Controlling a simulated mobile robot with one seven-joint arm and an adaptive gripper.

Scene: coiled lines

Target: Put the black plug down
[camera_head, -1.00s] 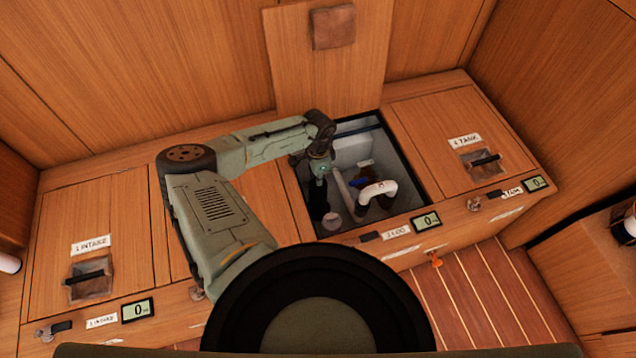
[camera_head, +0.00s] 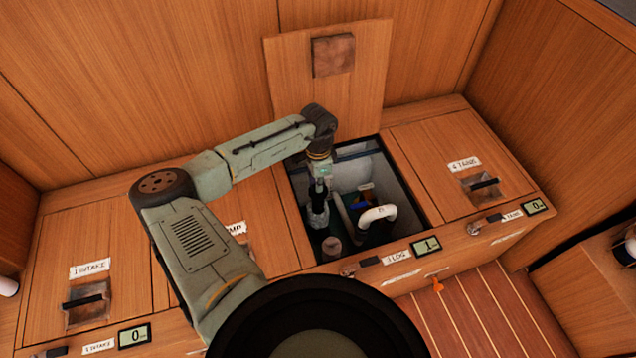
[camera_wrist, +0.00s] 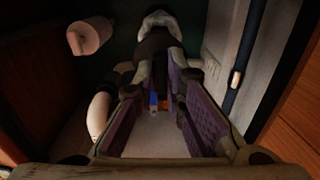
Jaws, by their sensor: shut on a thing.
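My gripper (camera_head: 319,218) is down inside the open bilge compartment (camera_head: 418,222) marked LOG, near its left side. In the wrist view its fingers (camera_wrist: 160,72) are shut on a dark thing, taken as the black plug (camera_wrist: 155,44), at the fingertips. A pale fitting shows beyond it; whether they touch I cannot tell. In the head view the plug is hidden by the gripper and shadow. A pinkish short cylinder (camera_head: 332,246) stands close by, apart from the gripper; it also shows in the wrist view (camera_wrist: 88,37).
A white bent pipe (camera_head: 378,214) and a blue part (camera_head: 360,207) are just right of the gripper. The compartment walls are close around it. The lifted hatch lid (camera_head: 330,90) leans behind. The LOG display (camera_head: 426,246) reads 1. Closed hatches lie on both sides.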

